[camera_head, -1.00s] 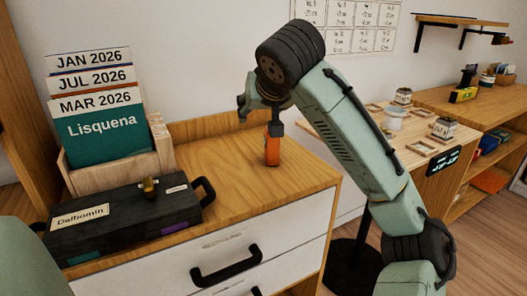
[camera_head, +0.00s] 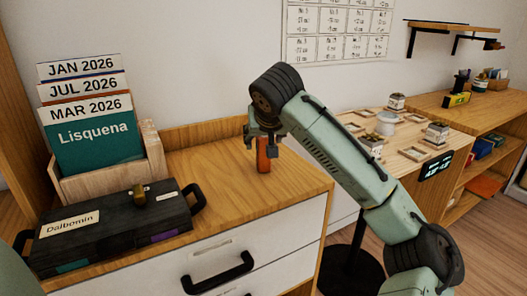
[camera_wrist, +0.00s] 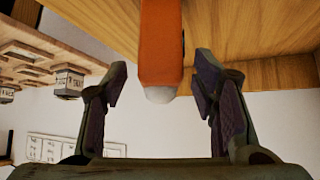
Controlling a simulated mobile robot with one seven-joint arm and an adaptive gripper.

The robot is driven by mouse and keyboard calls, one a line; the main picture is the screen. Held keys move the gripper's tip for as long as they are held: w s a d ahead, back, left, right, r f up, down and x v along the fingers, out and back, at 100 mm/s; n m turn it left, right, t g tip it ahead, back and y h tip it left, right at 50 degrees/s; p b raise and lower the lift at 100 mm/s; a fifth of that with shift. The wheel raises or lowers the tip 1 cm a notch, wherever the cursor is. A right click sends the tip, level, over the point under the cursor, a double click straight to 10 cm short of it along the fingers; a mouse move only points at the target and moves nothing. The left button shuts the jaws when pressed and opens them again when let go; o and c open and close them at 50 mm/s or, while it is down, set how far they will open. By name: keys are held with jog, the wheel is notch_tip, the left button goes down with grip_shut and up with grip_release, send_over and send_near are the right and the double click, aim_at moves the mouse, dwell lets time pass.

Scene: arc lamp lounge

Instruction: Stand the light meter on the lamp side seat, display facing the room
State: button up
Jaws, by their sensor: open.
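An upright orange device with a white dome tip, which I take to be the light meter (camera_head: 263,161), stands on the wooden cabinet top (camera_head: 222,180). In the wrist view the meter (camera_wrist: 161,45) comes between my fingers, with a gap on both sides. My gripper (camera_head: 261,146) is open, pointing down over the meter's upper end; it also shows in the wrist view (camera_wrist: 160,72). The meter's display is not visible. A light wooden board (camera_head: 404,160) with square frames stands to the right; I cannot tell which spot is the lamp side seat.
A dark case (camera_head: 110,228) labelled Dalbomin and a wooden file box (camera_head: 102,183) with calendar cards stand left on the cabinet. Jars (camera_head: 436,134) and a pale round piece (camera_head: 387,123) sit on the board. A shelf unit (camera_head: 494,110) is behind it. The cabinet top around the meter is clear.

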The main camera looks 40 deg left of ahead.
jog(key=shift+w+a+f, duration=0.3)
jog(key=shift+a+f, duration=0.05)
jog(key=shift+f, duration=0.05)
jog(key=shift+c, duration=0.5)
grip_shut()
